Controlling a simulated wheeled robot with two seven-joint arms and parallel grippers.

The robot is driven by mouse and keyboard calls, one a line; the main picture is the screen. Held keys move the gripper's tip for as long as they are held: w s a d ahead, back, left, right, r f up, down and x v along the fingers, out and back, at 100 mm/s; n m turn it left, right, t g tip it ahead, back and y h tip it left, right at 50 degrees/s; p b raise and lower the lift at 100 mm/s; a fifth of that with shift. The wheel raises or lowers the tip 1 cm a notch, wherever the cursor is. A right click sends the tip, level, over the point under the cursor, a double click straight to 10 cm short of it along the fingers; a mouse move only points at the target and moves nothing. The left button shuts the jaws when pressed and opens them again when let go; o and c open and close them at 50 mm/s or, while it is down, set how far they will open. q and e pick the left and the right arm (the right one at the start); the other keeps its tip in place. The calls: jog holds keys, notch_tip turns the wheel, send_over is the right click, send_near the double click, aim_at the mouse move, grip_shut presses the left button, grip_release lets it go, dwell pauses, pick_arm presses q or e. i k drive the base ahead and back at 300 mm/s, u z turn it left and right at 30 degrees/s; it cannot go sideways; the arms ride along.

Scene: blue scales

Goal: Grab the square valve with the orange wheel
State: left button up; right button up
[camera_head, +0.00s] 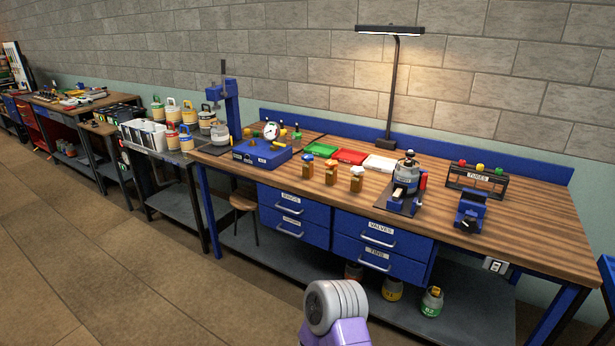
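Three small brass-coloured valves stand in a row on the wooden workbench (470,222), in front of the coloured trays. The left valve (308,167) has a blue top. The middle valve (331,173) has an orange-looking top and seems to be the square valve with the orange wheel. The right valve (357,180) has a pale top. They are too small to make out the body shapes surely. Neither of my grippers shows. Only a grey and purple part of my own arm shows at the bottom, well in front of the bench.
Behind the valves lie green (320,149), red (349,156) and white (380,163) trays. A blue box with a gauge (262,153) stands left, a clamped grey device (405,185) right. A lamp post (393,95) rises behind. Floor before the bench is clear.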

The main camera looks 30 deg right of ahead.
aim_at(331, 174)
jog(key=u, duration=0.2)
jog(key=i, duration=1.75)
jog(key=z, duration=0.85)
jog(key=i, duration=1.15)
jog(key=z, duration=1.2)
